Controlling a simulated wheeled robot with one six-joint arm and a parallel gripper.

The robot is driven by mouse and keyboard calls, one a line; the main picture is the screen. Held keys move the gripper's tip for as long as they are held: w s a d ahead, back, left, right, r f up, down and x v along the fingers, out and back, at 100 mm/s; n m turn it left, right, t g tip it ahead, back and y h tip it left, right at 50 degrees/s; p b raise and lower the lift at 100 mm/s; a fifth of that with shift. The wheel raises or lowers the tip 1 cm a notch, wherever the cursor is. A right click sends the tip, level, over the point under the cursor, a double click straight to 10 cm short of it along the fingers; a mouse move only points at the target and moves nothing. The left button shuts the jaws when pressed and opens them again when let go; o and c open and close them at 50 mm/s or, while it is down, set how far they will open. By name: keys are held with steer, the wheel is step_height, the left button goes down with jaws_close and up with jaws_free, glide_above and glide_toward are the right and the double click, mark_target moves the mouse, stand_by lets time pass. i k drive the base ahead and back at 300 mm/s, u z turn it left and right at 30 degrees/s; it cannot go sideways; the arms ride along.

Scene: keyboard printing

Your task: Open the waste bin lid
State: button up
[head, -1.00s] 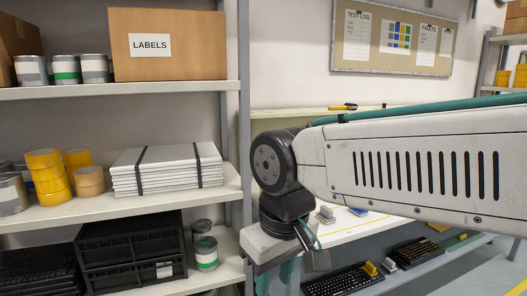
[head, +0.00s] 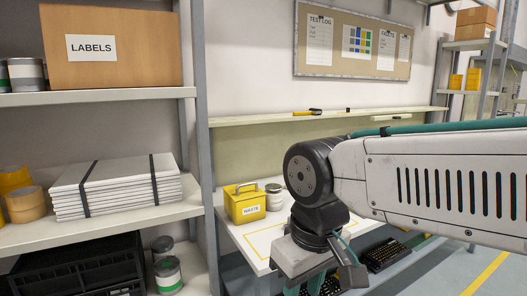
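The yellow waste bin (head: 246,208), with a white "WASTE" label and a handle on top, stands on the white workbench (head: 233,232) between the shelf rack and my arm. Its lid (head: 241,190) looks closed. My gripper (head: 325,288) is to the right of the bin and lower in the picture, apart from it. Its fingers are partly cut off by the bottom edge, so their opening is unclear.
A shelf rack (head: 201,120) with boxes, tape rolls and cans fills the left side. A lidded can (head: 274,197) stands right beside the bin. A narrow ledge (head: 260,119) runs above the bench. Black keyboards (head: 385,254) lie lower right.

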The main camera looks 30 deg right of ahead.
mark_target(243, 186)
steer(key=z, duration=0.3)
steer(key=i, duration=1.1)
steer(key=u, duration=0.15)
